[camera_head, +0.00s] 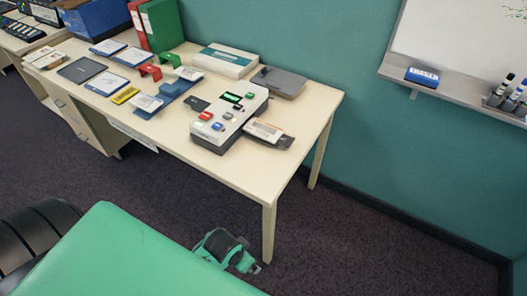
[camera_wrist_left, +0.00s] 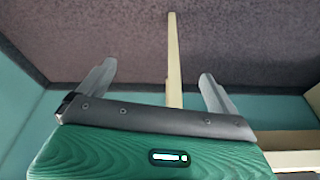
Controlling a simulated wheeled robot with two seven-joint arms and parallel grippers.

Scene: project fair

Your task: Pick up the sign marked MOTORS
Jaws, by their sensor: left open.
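I cannot read the word MOTORS on anything in the head view. Small items that could be signs lie on the desk, among them a yellow label (camera_head: 125,95), a red stand (camera_head: 150,71) and a green stand (camera_head: 170,59); their lettering is too small to tell. My left gripper (camera_wrist_left: 156,72) is open and empty in the left wrist view, its two fingers apart with carpet and a cream desk leg beyond. In the head view its green wrist shows low in front of the desk, below the top. My right gripper is not in view.
The cream desk (camera_head: 312,108) holds a white device with buttons (camera_head: 229,118), a grey case (camera_head: 279,81), a box (camera_head: 225,61) and binders (camera_head: 163,25). A desk leg (camera_head: 268,232) stands close to my left gripper. A whiteboard tray (camera_head: 455,88) is on the right wall. Carpet at right is clear.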

